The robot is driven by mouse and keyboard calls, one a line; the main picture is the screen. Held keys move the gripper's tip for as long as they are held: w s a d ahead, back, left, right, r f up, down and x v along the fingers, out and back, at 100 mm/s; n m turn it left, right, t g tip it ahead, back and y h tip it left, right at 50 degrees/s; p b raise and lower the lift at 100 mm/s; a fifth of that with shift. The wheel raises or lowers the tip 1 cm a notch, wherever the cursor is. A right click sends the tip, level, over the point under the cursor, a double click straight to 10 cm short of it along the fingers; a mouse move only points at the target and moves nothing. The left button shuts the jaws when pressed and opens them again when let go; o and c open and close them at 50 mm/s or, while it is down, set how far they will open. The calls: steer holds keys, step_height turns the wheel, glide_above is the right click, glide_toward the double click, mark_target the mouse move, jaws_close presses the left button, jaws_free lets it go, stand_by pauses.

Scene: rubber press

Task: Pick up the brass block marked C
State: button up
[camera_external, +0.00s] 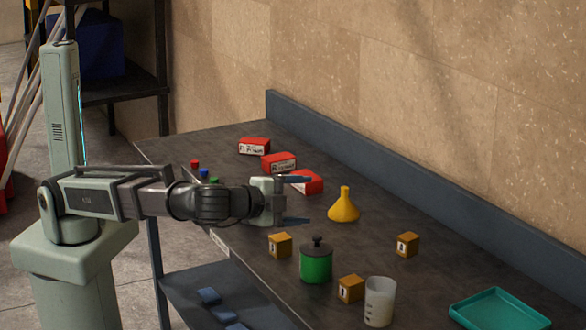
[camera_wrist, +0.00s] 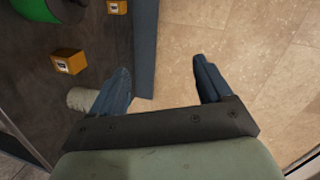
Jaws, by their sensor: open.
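Three brass-coloured blocks stand on the dark bench: one left of the green jar (camera_external: 280,245), one right of that jar beside the beaker (camera_external: 350,289), and one farther back near the wall (camera_external: 407,244). Each has a pale label, but the letters are too small to read, so I cannot tell which is C. My gripper (camera_external: 308,200) is open and empty above the bench, left of the yellow funnel. In the wrist view my gripper (camera_wrist: 160,66) shows both blue fingers apart, with one brass block (camera_wrist: 68,61) to their left and part of another (camera_wrist: 117,6) at the top.
A green lidded jar (camera_external: 316,264), a white beaker (camera_external: 380,302) and a yellow funnel (camera_external: 344,206) stand near the blocks. Red boxes (camera_external: 279,162) lie behind my gripper. A teal tray (camera_external: 499,311) is at front right. A blue-grey upstand (camera_external: 420,205) runs along the wall.

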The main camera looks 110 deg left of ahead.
steer(key=s+a+r+n+g+y, duration=0.1)
steer(key=s+a+r+g, duration=0.1)
steer(key=a+r, duration=0.35)
steer(key=m+g+h, duration=0.4)
steer(key=g+h, duration=0.4)
steer(key=h, duration=0.5)
glide_above(281, 236)
step_height(281, 236, down, 12)
steer(key=f, duration=0.9)
steer(key=shift+w+d, duration=0.3)
steer(key=shift+d, duration=0.1)
steer(key=shift+s+a+f, duration=0.15)
steer(key=shift+s+f, duration=0.05)
steer(key=shift+f, duration=0.8)
steer(key=shift+s+a+f, duration=0.1)
steer(key=shift+s+f, duration=0.1)
steer(key=shift+f, duration=1.4)
steer(key=shift+w, duration=0.1)
steer(key=shift+c, duration=0.2)
